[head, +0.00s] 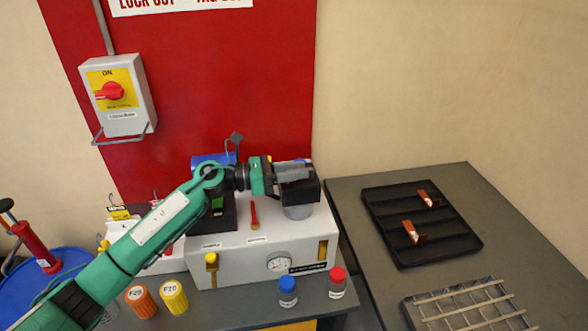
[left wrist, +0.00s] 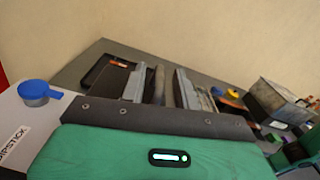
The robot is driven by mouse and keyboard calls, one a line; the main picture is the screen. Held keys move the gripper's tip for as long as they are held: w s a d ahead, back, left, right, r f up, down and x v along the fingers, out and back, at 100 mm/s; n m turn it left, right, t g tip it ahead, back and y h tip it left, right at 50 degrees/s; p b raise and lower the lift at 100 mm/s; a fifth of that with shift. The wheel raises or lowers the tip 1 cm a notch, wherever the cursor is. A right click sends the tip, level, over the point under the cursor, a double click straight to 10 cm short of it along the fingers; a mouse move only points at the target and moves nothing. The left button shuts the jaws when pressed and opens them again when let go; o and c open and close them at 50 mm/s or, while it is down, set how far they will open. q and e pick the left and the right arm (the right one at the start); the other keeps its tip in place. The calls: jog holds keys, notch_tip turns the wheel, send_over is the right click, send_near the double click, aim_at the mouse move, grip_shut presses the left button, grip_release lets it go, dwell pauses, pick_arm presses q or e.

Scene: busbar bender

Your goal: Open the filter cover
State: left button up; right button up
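A grey cylinder (head: 298,212) stands on the top right of the white machine (head: 225,265) in the head view. It is the likely filter part, but no filter label is readable and its top is hidden by my gripper. My left gripper (head: 300,186) is directly above it; I cannot tell whether they touch. In the left wrist view its fingers (left wrist: 162,86) stand apart with a gap between them, and nothing is clearly held. My right gripper is in neither view.
A blue cap (left wrist: 35,92) sits beside a dipstick label. A red lever (head: 254,215) and gauge (head: 279,263) are on the machine. Blue-capped (head: 288,290), red-capped (head: 337,282) and orange (head: 139,300) containers stand in front. A black tray (head: 415,250) and wire rack (head: 470,310) lie right.

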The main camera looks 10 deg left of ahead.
pick_arm(q)
grip_shut()
jog(key=shift+w, duration=0.1)
jog(key=shift+w+a+r+n, duration=0.2)
jog(key=shift+w+r+n, duration=0.25)
jog(key=shift+w+n, duration=0.25)
jog(key=shift+w+a+r+n, duration=0.2)
jog(key=shift+w+r+n, duration=0.25)
jog(key=shift+n, duration=0.35)
jog(key=n, duration=0.1)
jog(key=w, duration=0.1)
jog(key=w+n, duration=0.1)
jog(key=shift+w+a+r+n, duration=0.25)
jog(key=shift+a+r+n, duration=0.05)
jog(key=shift+a+r, duration=0.1)
jog(key=shift+w+a+n, duration=0.2)
jog(key=shift+w+n, duration=0.5)
jog(key=shift+n, duration=0.1)
